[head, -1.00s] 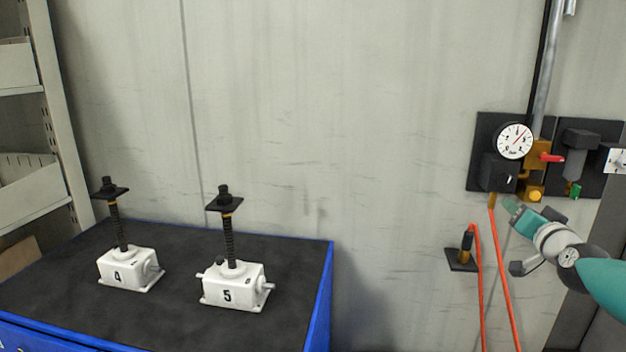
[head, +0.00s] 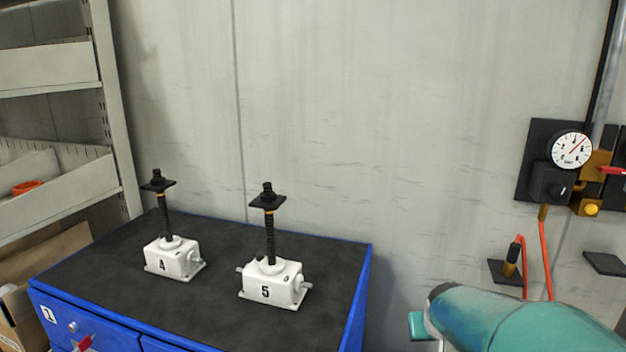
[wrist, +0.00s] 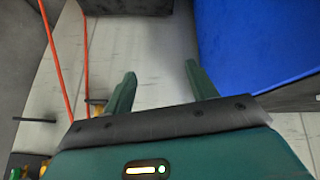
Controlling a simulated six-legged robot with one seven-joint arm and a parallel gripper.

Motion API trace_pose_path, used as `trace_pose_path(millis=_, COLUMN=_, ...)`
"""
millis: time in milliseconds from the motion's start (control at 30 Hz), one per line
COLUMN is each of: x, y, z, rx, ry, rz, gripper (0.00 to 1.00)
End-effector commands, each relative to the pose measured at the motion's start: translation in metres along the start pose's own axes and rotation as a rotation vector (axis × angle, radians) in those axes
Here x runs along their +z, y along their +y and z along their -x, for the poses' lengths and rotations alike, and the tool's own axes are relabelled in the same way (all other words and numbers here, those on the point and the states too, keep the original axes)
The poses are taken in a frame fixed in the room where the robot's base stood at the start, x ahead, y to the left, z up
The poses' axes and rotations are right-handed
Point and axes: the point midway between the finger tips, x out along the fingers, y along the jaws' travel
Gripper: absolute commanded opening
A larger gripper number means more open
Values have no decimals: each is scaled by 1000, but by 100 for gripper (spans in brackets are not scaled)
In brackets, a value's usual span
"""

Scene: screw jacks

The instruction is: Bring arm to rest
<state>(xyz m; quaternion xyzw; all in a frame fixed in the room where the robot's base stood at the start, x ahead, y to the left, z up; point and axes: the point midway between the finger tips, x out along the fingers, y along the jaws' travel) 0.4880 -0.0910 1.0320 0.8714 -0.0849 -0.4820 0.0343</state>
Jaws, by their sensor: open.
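My gripper (wrist: 158,88) shows in the wrist view with its two green fingers spread apart and nothing between them. Past the fingers are a pale surface and the blue side of the cabinet (wrist: 255,40). In the head view my teal arm is at the lower right, and a small teal part of the gripper (head: 418,326) shows at its left end. The fingertips cannot be made out there. The arm is right of the blue cabinet (head: 362,290) and apart from the jacks.
Screw jack 4 (head: 172,258) and screw jack 5 (head: 272,282) stand upright on the cabinet's black top. A wall panel with a gauge (head: 571,150) and orange hoses (head: 546,265) is at the right. Shelves (head: 60,195) stand at the left. The wall between is clear.

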Motion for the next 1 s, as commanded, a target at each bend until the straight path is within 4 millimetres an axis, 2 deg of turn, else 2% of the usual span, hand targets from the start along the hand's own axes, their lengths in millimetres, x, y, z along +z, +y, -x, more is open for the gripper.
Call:
trace_pose_path(millis=33, x=5, y=-8, z=13, rx=14, ry=-8, rz=22, gripper=57)
trace_pose_path(millis=333, x=45, y=-31, z=89, rx=44, ry=-42, rz=55, gripper=57)
trace_pose_path(millis=600, x=90, y=-48, z=153, rx=-45, ry=-45, rz=41, gripper=57)
trace_pose_path(millis=800, x=121, y=-55, z=180, rx=-148, ry=-58, rz=31, gripper=57)
trace_pose_path(millis=1000, x=131, y=-56, z=186, rx=-184, ry=-69, rz=28, gripper=57)
